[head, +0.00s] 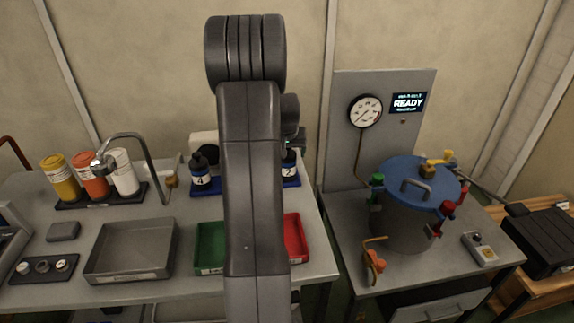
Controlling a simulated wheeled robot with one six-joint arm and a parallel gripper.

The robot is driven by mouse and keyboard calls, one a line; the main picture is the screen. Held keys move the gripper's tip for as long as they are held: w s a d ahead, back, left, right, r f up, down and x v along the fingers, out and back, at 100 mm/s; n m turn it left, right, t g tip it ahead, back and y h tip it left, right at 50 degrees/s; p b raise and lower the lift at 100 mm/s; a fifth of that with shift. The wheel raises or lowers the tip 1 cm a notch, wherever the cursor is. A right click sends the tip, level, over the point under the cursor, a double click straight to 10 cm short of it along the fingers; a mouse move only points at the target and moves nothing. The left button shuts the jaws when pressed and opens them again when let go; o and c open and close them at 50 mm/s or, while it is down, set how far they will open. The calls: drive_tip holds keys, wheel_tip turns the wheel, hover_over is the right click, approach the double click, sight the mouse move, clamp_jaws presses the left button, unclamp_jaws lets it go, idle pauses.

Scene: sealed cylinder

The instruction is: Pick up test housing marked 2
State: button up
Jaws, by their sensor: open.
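A black test housing with a white label (290,164) stands upright on a blue base, just right of my arm. My arm covers part of it, and I cannot read its mark surely. Another black housing (199,171), marked 4, stands on a blue base (206,189) left of my arm. No other housing shows, though my arm hides the space between these two. My arm rises through the middle of the view and folds over at the top. My gripper's fingers cannot be made out, hidden behind the arm or out of view.
A grey tray (129,273), green bin (209,248) and red bin (295,238) lie along the bench front. Several coloured bottles (97,176) and a curved tap stand at left. At right, a blue-lidded vessel (403,222) stands before a gauge panel reading READY (409,102).

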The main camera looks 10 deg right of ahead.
drive_tip(key=shift+x, duration=1.95)
drive_tip(key=shift+s, duration=0.1)
drive_tip(key=shift+c, duration=0.4)
drive_tip(key=c, duration=1.3)
